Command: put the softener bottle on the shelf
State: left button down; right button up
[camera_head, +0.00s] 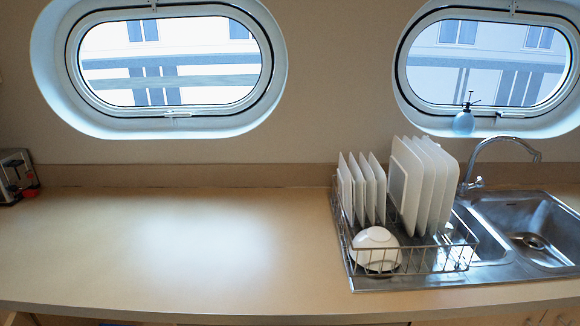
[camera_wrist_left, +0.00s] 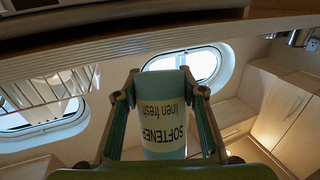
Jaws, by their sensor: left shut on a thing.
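The softener bottle (camera_wrist_left: 162,118) is light teal with a pale label whose print reads upside down in the left wrist view. My left gripper (camera_wrist_left: 161,88) is shut on it, with one finger on each side. The end of the bottle nearer the camera is hidden behind the gripper's green part. No gripper and no softener bottle show in the head view. I cannot make out the shelf for certain; a long wooden board with a ribbed edge (camera_wrist_left: 120,42) crosses the top of the left wrist view.
In the head view, the counter (camera_head: 180,245) is clear at left and middle. A wire dish rack (camera_head: 428,262) with white plates and a bowl stands beside the sink (camera_head: 535,225). A toaster (camera_head: 14,172) is at far left. A blue pump bottle (camera_head: 464,122) stands on the right porthole's sill.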

pick_arm(q)
jog(key=s+a+f, duration=0.2)
jog(key=s+a, duration=0.1)
jog(key=a, duration=0.7)
jog(key=s+a+r+m+t+h, duration=0.1)
jog(key=s+a+r+m+h, duration=0.2)
jog(key=a+r, duration=0.6)
jog(key=s+r+h, duration=0.1)
jog(key=h, duration=0.1)
jog(key=shift+s+a+m+h, duration=0.15)
jog(key=shift+s+m+h, duration=0.25)
jog(key=shift+r, duration=0.1)
